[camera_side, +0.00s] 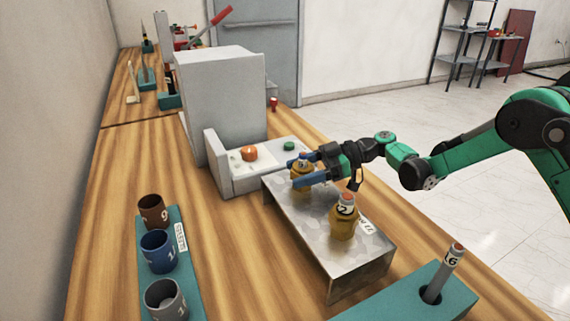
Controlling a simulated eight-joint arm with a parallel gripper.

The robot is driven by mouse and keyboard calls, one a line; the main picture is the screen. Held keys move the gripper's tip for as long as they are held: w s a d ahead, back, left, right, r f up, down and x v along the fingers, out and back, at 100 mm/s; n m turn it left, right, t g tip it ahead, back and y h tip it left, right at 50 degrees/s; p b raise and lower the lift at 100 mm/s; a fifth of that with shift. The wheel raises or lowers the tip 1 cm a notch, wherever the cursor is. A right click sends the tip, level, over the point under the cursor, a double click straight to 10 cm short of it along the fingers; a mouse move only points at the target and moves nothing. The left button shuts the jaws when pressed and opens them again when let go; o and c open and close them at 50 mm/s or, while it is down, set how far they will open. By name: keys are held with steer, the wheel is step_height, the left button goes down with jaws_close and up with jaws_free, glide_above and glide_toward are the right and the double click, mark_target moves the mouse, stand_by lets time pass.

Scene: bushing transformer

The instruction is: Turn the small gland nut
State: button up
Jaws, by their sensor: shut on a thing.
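Two yellow gland fittings stand on a raised metal plate (292,222). The farther fitting (301,184) is the one at my gripper, and the nearer fitting (343,222) carries a grey-white numbered top with an orange tip. My gripper (305,170) reaches in from the right with its blue fingers on either side of the farther fitting's upper part. It is shut on that fitting's nut, which the fingers partly hide. I cannot tell from this view which nut is the smaller one.
A grey box-shaped machine (222,105) with an orange knob (249,153) and a green button (289,146) stands behind the plate. A teal rack holds brown, blue and grey cups (157,250) at left. A teal block (405,300) with a numbered peg (443,272) is at front right.

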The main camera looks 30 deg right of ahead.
steer(key=shift+n+g, duration=0.4)
steer(key=shift+g, duration=0.1)
steer(key=shift+n+g+y, duration=0.3)
steer(key=shift+n+g, duration=0.8)
steer(key=shift+g, duration=0.7)
steer(key=shift+n+g, duration=1.1)
steer(key=shift+g, duration=0.1)
steer(key=o, duration=1.4)
steer(key=shift+c, duration=0.2)
